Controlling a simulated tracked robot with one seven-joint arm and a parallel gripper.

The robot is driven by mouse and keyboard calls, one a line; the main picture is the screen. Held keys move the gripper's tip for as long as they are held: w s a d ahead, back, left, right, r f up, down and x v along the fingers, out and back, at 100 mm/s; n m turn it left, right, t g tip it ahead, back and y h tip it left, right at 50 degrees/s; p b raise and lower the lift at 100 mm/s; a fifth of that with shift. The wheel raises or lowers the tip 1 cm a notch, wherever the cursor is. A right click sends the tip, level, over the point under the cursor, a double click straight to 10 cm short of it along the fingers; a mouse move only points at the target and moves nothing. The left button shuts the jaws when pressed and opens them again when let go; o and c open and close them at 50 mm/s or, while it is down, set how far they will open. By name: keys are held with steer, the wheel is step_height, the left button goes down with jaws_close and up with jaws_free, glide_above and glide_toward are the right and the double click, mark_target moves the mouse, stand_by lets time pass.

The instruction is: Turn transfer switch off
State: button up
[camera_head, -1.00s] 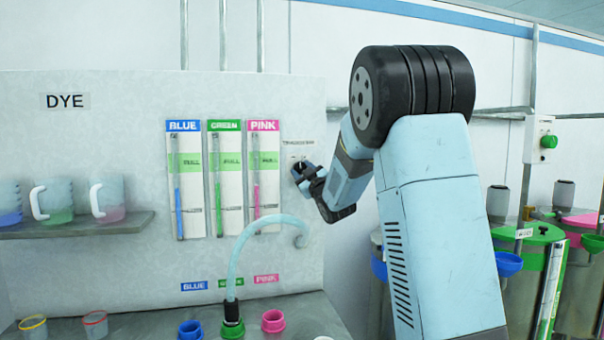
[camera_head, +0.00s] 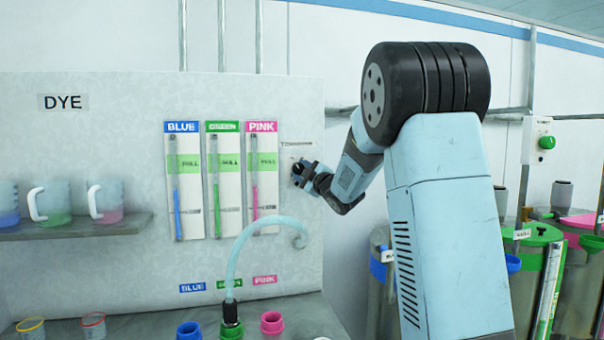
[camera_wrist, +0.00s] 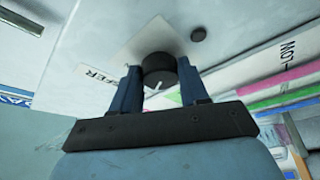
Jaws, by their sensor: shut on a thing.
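The transfer switch is a round black knob (camera_wrist: 159,72) with a white pointer mark, set on a pale plate lettered "...FER" on the wall panel. In the head view the switch plate (camera_head: 291,158) sits just right of the pink gauge, mostly hidden behind my gripper (camera_head: 304,174). In the wrist view the two blue fingers of my gripper (camera_wrist: 160,90) are on either side of the knob, shut on it. The knob's exact setting cannot be read.
Blue, green and pink level gauges (camera_head: 223,180) hang left of the switch. A curved pale hose (camera_head: 250,240) rises below them. A shelf (camera_head: 75,227) with several jugs is at the left. Drums with funnels (camera_head: 535,270) and a green button (camera_head: 547,142) are at the right.

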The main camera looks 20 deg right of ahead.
steer(key=shift+a+f, duration=0.1)
steer(key=shift+a, duration=0.1)
steer(key=o, duration=1.1)
steer(key=shift+d, duration=0.1)
steer(key=shift+c, duration=0.2)
steer(key=v, duration=1.3)
steer(key=shift+s+d, duration=0.2)
steer(key=shift+s, duration=0.15)
steer(key=shift+f, duration=0.1)
